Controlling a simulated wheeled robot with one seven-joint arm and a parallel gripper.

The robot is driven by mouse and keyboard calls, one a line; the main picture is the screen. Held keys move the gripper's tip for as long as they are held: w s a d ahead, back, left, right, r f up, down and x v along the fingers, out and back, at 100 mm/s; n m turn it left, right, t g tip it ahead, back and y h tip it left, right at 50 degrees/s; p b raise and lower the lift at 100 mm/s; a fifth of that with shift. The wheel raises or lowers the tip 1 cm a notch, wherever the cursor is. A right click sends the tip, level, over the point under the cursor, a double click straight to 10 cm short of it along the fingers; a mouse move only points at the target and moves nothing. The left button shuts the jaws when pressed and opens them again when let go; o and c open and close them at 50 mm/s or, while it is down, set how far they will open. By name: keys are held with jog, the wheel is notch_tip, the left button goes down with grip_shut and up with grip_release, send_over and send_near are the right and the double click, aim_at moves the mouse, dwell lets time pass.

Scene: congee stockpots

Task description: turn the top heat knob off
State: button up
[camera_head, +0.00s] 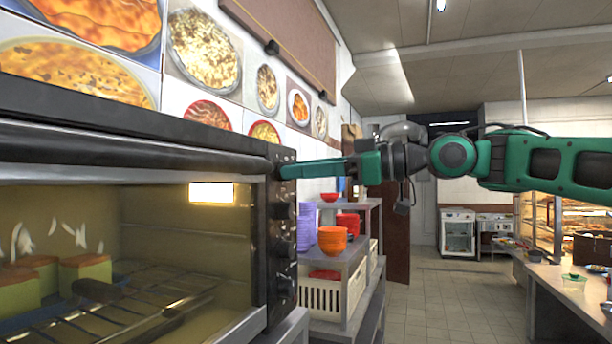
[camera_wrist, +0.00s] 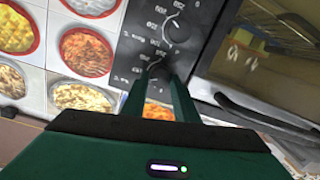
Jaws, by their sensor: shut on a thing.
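The oven (camera_head: 130,165) stands at the left with a dark control panel (camera_head: 276,235) on its right side, carrying a column of black knobs. The top heat knob (camera_wrist: 157,69) sits between my fingertips in the wrist view, with a printed scale around it. My gripper (camera_head: 284,172) reaches in from the right, its green fingers at the top of the panel. In the wrist view my gripper (camera_wrist: 158,76) is shut on that knob. The fingers partly hide the knob, and its pointer cannot be read. Another knob (camera_wrist: 176,29) shows apart from the fingers.
The oven's glass door (camera_head: 120,240) is closed, with a lit lamp (camera_head: 212,192) and food inside. A shelf with orange bowls (camera_head: 332,240) and purple stacked dishes (camera_head: 305,226) stands right of the oven. The floor (camera_head: 430,300) beyond is clear. A counter (camera_head: 580,300) lies at far right.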

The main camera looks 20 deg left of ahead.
jog(key=n, duration=0.4)
jog(key=n+t, duration=0.1)
jog(key=n, duration=0.7)
jog(key=shift+d+f, duration=0.1)
jog(key=shift+f, duration=0.3)
dwell(0.4)
jog(key=o, duration=1)
jog(key=shift+o, duration=0.3)
jog(key=shift+r, duration=0.15)
jog(key=s+d, duration=0.1)
jog(key=d, duration=0.9)
jog(key=shift+d+r, duration=0.3)
jog(key=shift+s, duration=0.1)
